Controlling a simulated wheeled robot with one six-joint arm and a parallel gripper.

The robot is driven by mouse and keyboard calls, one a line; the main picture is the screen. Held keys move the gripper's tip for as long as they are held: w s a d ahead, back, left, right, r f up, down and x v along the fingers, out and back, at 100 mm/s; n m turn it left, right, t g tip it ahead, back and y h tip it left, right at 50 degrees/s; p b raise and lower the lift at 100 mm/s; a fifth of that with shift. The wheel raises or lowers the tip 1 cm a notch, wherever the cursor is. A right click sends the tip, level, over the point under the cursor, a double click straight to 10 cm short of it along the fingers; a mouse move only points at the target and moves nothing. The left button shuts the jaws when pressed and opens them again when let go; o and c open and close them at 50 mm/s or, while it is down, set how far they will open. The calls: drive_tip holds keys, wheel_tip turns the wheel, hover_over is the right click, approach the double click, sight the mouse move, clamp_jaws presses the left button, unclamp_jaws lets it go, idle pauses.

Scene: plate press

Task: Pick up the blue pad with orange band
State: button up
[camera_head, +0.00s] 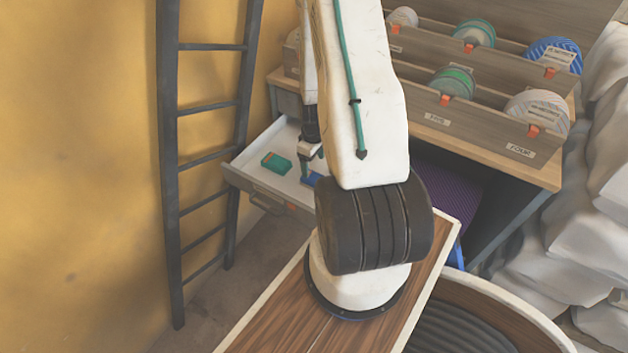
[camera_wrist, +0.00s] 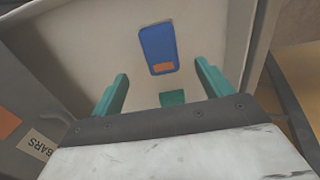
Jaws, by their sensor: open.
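The blue pad (camera_wrist: 157,42) with an orange band at one end lies flat on the floor of the open drawer in the wrist view. In the head view, part of the blue pad (camera_head: 311,179) shows beside my arm, which hides the rest. My gripper (camera_wrist: 163,80) is open and empty above the drawer, its two teal fingers apart. In the wrist view the blue pad is ahead of the fingertips, roughly centred between them, with no contact visible. My gripper (camera_head: 308,160) also shows small in the head view, over the drawer.
A teal pad (camera_head: 277,163) with an orange mark lies in the drawer (camera_head: 262,150); it shows partly between my fingers in the wrist view (camera_wrist: 172,98). The drawer walls are close around. A desk with racks of discs (camera_head: 475,95) stands behind; a dark ladder (camera_head: 208,110) is left.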

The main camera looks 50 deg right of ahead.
sight(313, 177)
wheel_tip(313, 177, down, 8)
idle(0.5)
drive_tip(key=c, duration=1.1)
